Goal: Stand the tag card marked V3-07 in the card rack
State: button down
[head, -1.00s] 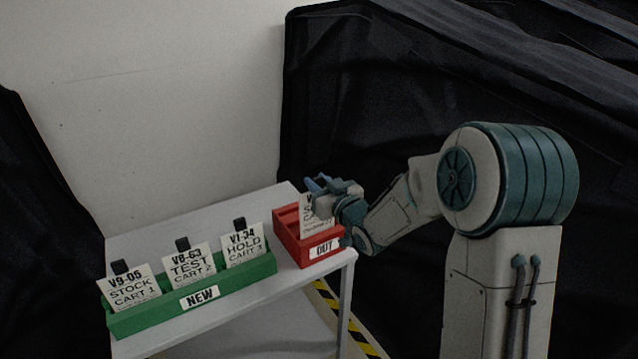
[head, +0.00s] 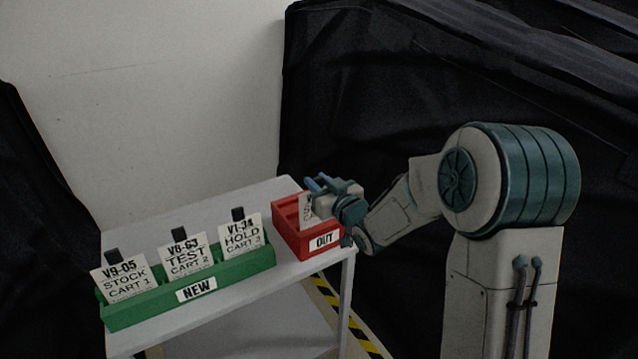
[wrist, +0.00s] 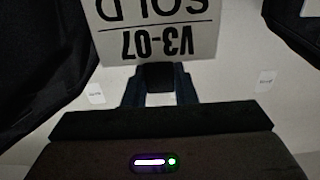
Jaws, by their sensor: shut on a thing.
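The tag card marked V3-07 (wrist: 155,28), white with SOLD on it, shows upside down in the wrist view. My gripper (wrist: 160,75) is shut on its black tab. In the head view my gripper (head: 318,184) is over the red OUT box, and the card (head: 305,209) is partly hidden behind it. I cannot tell whether the card's lower edge is inside the box or just above it. The red OUT box (head: 322,242) sits at the table's right end. The green NEW rack (head: 150,308) holds three upright cards, V9-05 (head: 124,282), V8-63 (head: 187,255) and V1-34 (head: 242,236).
The grey table (head: 345,268) has a narrow bare strip between the green rack and the red box, and bare top behind the rack. Black covers (head: 450,80) hang behind and at the left. Yellow-black tape (head: 345,318) marks the floor.

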jog(key=shift+f+b, duration=1.1)
jog(key=c, duration=1.1)
grip_release()
jog(key=b+v, duration=0.1)
jog(key=v, duration=1.3)
jog(key=shift+w+r, duration=0.1)
